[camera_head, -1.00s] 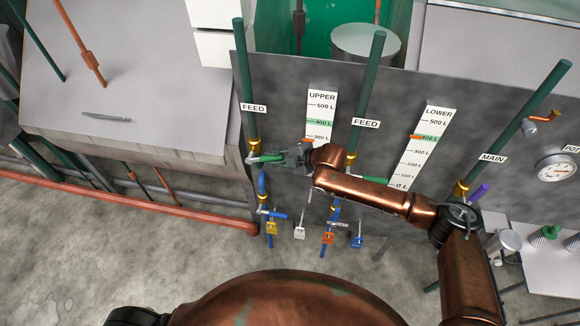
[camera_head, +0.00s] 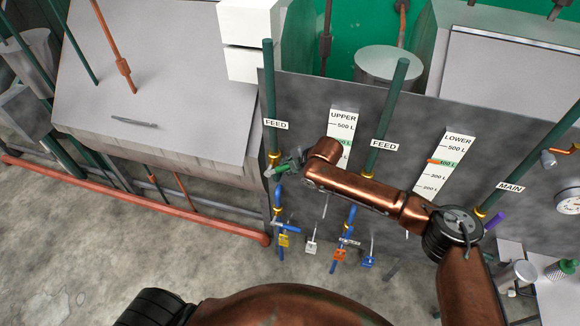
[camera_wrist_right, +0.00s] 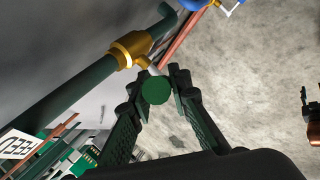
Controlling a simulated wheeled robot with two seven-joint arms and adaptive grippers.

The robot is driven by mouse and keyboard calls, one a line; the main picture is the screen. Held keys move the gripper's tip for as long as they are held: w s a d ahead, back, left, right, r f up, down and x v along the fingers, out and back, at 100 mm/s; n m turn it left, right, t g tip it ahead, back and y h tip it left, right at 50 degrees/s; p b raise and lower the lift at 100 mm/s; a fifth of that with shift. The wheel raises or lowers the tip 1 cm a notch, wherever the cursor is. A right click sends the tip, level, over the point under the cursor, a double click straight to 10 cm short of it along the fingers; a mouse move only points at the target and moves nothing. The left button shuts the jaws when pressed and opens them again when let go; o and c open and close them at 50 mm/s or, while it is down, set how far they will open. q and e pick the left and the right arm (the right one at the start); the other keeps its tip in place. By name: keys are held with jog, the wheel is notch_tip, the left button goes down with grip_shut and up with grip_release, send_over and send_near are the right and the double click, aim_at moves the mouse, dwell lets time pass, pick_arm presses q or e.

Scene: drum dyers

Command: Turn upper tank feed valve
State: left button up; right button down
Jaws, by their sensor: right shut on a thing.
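The upper feed pipe (camera_head: 270,95) is dark green and runs down the grey panel on its left side, under a FEED label. Its brass valve body (camera_head: 274,158) carries a short green lever handle (camera_head: 282,168). My right gripper (camera_head: 286,167) is shut on this handle, beside the pipe. In the right wrist view the round green handle end (camera_wrist_right: 156,90) sits between the fingertips (camera_wrist_right: 161,82), pointing towards the camera, with the brass valve (camera_wrist_right: 130,50) just behind. The UPPER gauge (camera_head: 343,118) is partly hidden by my right arm. My left gripper is not in view.
A second feed pipe (camera_head: 385,115) and the LOWER gauge (camera_head: 452,160) stand right of it, with my arm crossing in front. Blue valve levers with coloured tags, such as a yellow tag (camera_head: 284,240), hang below. The concrete floor (camera_head: 130,235) at left is open.

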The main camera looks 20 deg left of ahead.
jog(key=shift+s+a, duration=0.1)
jog(key=shift+a, duration=0.05)
jog(key=c, duration=1.8)
grip_release()
jog(key=v, duration=1.2)
